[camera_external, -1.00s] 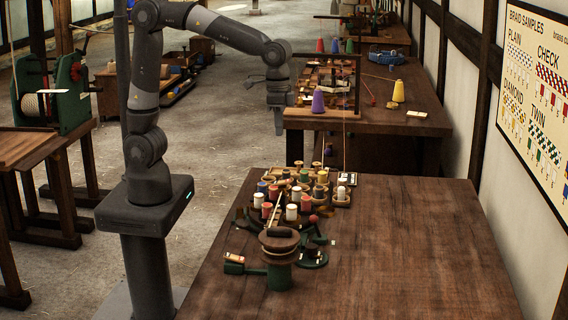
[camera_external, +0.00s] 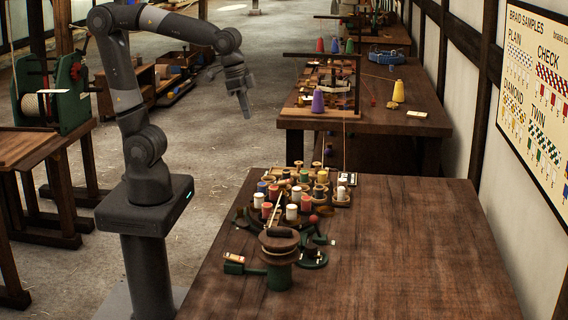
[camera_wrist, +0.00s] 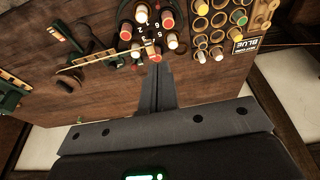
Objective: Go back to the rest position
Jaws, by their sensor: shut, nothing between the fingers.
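My gripper (camera_external: 246,104) is raised in the air over the floor, left of the far table and beyond the near table. Its fingers point down and slightly right, are shut and hold nothing. In the wrist view the closed fingers (camera_wrist: 158,84) show as one dark wedge, with the near table top (camera_wrist: 110,95) and its bobbins in the background. My arm is bent at the elbow, above its pedestal at the left of the near table.
The near table (camera_external: 400,240) carries a braiding stand with several bobbins (camera_external: 292,212) and a dark green post (camera_external: 279,272); its right side is bare. The far table (camera_external: 425,110) holds a purple cone (camera_external: 318,101) and a yellow cone (camera_external: 398,91). A green winder (camera_external: 72,90) stands at the left.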

